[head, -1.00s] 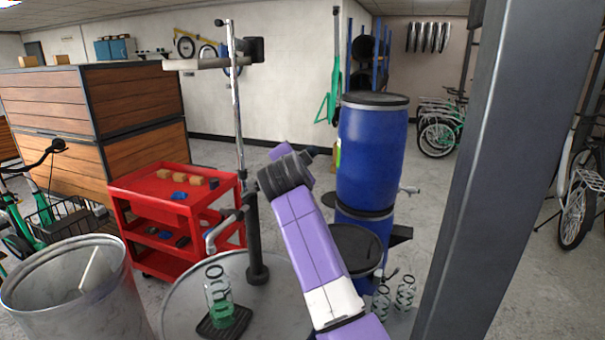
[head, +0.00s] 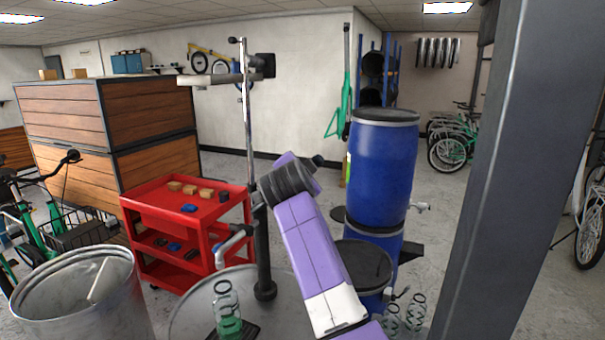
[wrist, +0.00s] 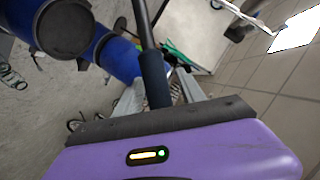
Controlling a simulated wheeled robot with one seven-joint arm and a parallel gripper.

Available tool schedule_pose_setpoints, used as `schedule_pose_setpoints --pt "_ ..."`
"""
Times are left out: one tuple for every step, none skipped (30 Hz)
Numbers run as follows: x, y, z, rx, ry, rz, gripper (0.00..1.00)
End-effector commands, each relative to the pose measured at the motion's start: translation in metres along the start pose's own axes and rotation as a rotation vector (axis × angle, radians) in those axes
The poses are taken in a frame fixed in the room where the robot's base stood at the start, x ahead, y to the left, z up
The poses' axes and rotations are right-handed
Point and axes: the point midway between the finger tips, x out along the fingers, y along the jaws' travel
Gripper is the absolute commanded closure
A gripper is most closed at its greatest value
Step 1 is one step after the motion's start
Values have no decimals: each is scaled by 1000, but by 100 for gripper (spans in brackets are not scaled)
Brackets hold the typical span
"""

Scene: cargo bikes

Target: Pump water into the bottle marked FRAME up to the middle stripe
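The black pump column (head: 263,255) stands on a round grey drum top, with a pale spout (head: 230,242) bent down to its left. A clear bottle (head: 225,293) with a ring on top stands upright below the spout on a dark tray; green shows in its lower part. Its marking and stripes cannot be read. Two similar bottles (head: 414,313) (head: 390,320) stand right of my arm. In the wrist view my gripper (wrist: 160,88) has its grey fingers on both sides of the dark pump handle (wrist: 153,72) and appears closed on its grip. My arm hides the fingers in the head view.
A grey post (head: 480,190) rises close on the right. Blue barrels (head: 380,170) stand behind my arm. A red cart (head: 150,205) is behind the pump. A metal bin (head: 75,300) is at the front left.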

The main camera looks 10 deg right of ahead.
Motion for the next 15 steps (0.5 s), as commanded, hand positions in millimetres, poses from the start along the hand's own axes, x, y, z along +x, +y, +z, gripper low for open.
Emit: schedule_pose_setpoints --pt "0 0 0 0 0 1 53" --pt "0 1 0 0 0 1 53" --pt "0 1 0 0 -1 1 53" --pt "0 1 0 0 -1 1 53" --pt "-1 1 1 0 -1 1 53" --pt "-2 1 1 0 -1 1 53" --pt "-4 1 1 0 -1 1 53" --pt "-6 2 2 0 -1 1 53" --pt "-9 1 2 1 0 0 53" --pt "-12 2 2 1 0 0 53" --pt "-16 2 2 2 0 0 53" --pt "-21 2 2 2 0 -1 53" --pt "-25 2 2 2 0 -1 53" --pt "-30 2 3 2 -1 -1 53" --pt "-36 2 3 2 -1 -1 53"
